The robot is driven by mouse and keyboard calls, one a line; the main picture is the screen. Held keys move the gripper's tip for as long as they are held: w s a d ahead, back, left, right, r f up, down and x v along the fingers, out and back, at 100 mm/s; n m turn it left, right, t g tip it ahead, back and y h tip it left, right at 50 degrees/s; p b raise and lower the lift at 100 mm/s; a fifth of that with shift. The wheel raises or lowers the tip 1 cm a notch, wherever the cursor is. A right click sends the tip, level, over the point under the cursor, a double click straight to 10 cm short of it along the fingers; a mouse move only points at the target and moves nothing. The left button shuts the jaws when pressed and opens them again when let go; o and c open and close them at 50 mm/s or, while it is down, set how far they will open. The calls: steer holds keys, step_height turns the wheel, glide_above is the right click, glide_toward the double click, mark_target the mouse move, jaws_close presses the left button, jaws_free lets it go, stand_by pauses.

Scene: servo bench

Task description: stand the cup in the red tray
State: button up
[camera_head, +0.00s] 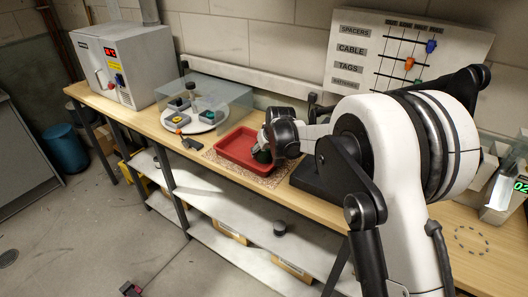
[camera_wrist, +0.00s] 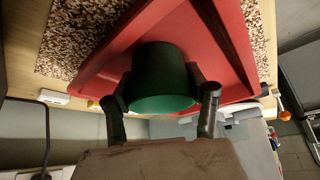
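The green cup (camera_wrist: 160,72) is between the two fingers of my gripper (camera_wrist: 161,97) in the wrist view, with a finger against each side. In the head view the cup (camera_head: 262,156) is a small dark green shape, partly hidden by my gripper (camera_head: 266,146). It is at the right part of the red tray (camera_head: 232,158). The tray also fills much of the wrist view behind the cup (camera_wrist: 228,40). I cannot tell whether the cup's base touches the tray floor.
The tray lies on a speckled mat (camera_head: 272,180) on the wooden bench. To its left are a clear cover (camera_head: 232,95) over a white turntable (camera_head: 190,122) and a grey oven-like box (camera_head: 125,65). A peg board (camera_head: 405,55) stands behind my arm.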

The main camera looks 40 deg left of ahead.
steer(key=o, duration=0.4)
steer(key=shift+r, duration=0.2)
steer(key=v, duration=1.2)
